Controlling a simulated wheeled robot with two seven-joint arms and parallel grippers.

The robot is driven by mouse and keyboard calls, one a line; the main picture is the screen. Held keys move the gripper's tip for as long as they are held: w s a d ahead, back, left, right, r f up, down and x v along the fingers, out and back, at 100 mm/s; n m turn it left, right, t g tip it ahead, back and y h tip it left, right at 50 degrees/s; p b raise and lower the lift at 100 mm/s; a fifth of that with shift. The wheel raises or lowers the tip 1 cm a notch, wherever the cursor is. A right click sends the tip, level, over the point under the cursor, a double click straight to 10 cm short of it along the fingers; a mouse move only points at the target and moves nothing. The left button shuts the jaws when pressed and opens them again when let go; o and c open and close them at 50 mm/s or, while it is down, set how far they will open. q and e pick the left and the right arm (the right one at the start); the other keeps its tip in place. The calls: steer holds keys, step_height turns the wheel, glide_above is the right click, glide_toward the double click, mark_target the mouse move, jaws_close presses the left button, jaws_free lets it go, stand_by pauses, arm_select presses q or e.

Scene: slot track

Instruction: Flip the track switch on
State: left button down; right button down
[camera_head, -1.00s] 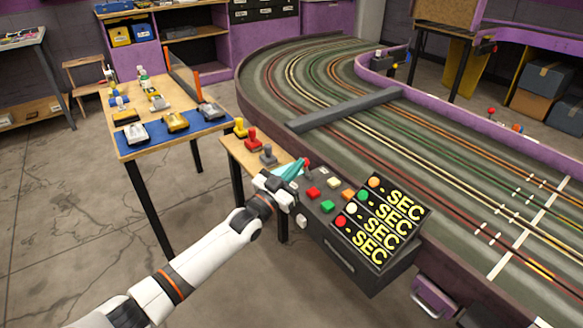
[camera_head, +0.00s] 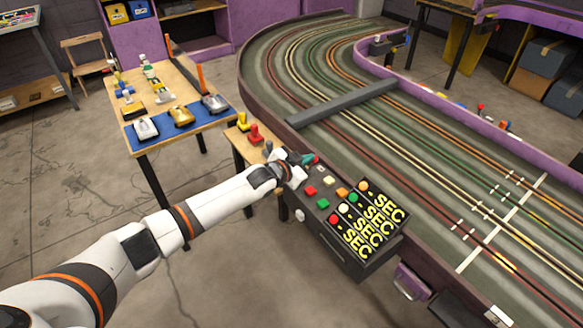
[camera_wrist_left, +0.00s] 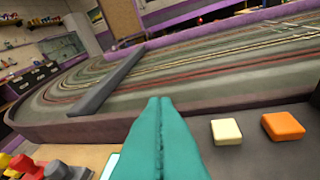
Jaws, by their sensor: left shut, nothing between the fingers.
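The dark control box (camera_head: 340,232) stands at the near side of the slot track. My left gripper (camera_head: 308,158) has teal fingers, shut and empty, over the far end of this box. A small red-tipped part (camera_head: 315,160), perhaps the track switch, shows right at the fingertips; the fingers hide most of it, and I cannot tell if they touch it or how it is set. In the left wrist view the shut fingers (camera_wrist_left: 160,108) point at the track, and the switch is not visible. My right gripper is out of view.
The box carries a red button (camera_head: 310,191), a green button (camera_head: 322,203), a cream button (camera_head: 328,181), an orange button (camera_head: 342,193) and yellow SEC displays (camera_head: 368,222). Yellow and red joysticks (camera_head: 254,132) stand left of the gripper. The purple-edged track (camera_head: 420,150) lies beyond.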

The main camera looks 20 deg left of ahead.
arm_select(q)
steer(key=shift+r+p, duration=0.75)
steer(key=shift+r, duration=0.1)
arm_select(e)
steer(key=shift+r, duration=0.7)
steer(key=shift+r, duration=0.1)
